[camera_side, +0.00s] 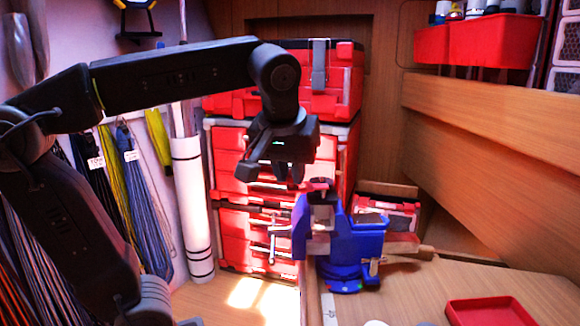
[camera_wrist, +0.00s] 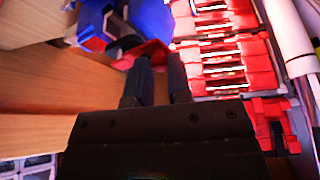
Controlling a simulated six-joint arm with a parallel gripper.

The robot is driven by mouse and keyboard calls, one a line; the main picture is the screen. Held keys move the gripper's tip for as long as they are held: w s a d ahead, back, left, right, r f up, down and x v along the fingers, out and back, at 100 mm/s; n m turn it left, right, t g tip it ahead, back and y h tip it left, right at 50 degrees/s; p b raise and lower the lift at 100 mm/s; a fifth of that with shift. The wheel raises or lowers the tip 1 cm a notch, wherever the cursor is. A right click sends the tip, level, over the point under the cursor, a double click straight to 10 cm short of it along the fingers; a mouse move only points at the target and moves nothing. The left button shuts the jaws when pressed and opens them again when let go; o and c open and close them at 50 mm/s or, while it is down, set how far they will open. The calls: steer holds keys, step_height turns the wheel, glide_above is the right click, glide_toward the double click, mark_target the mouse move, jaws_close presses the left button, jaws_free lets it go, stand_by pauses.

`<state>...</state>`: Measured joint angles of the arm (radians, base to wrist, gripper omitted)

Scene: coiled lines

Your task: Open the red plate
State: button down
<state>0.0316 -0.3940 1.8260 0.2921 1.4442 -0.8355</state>
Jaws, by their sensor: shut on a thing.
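A small red plate (camera_side: 319,186) shows at the top of the blue vise (camera_side: 350,240) in the side view. In the wrist view the red plate (camera_wrist: 152,50) lies at my fingertips, beside the blue vise body (camera_wrist: 140,18). My gripper (camera_side: 290,177) points down just left of the vise top in the side view. In the wrist view my gripper (camera_wrist: 158,68) has its two dark fingers close to the plate, shut on its edge. The fingers hide part of the plate, and the exact contact is hard to see.
Red drawer cases (camera_side: 235,155) stand behind the vise. A flat red tray (camera_side: 490,312) lies on the wooden bench (camera_side: 430,290) at the front right. Coiled lines (camera_side: 145,205) and a white roll (camera_side: 190,205) are at the left. The bench between vise and tray is clear.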

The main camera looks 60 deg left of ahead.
steer(key=shift+d+n+g, duration=0.3)
steer(key=shift+d+n, duration=0.15)
steer(key=shift+n, duration=0.45)
steer(key=c, duration=1.1)
jaws_free()
steer(key=shift+o, duration=0.2)
steer(key=v, duration=1.4)
steer(key=shift+d, duration=0.15)
steer(key=shift+f, duration=0.15)
